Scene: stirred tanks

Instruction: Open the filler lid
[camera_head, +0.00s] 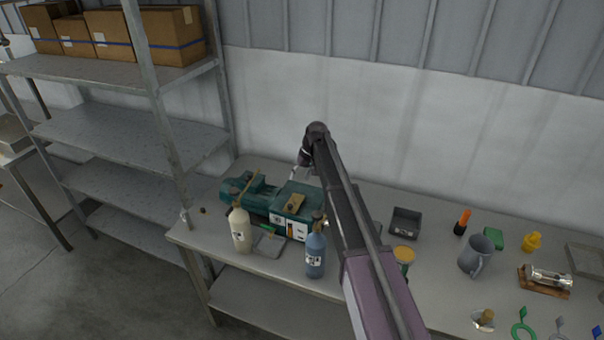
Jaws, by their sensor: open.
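A teal machine (262,201) with a white labelled front panel lies on the workbench, left of centre. A tan, flat piece (295,203) sits on its top right part; it may be the filler lid, but I cannot tell, and it looks flat rather than raised. My gripper (298,178) is small and partly hidden behind my arm. It hangs over the back of the machine, behind the tan piece, and looks empty and open. Whether it touches the machine is not clear.
A cream bottle (240,231) and a blue bottle (315,254) stand before the machine. To the right are a dark open box (405,222), a grey jug (475,254), an orange-topped bottle (462,222) and small items. A wall stands behind; metal shelves (130,130) rise left.

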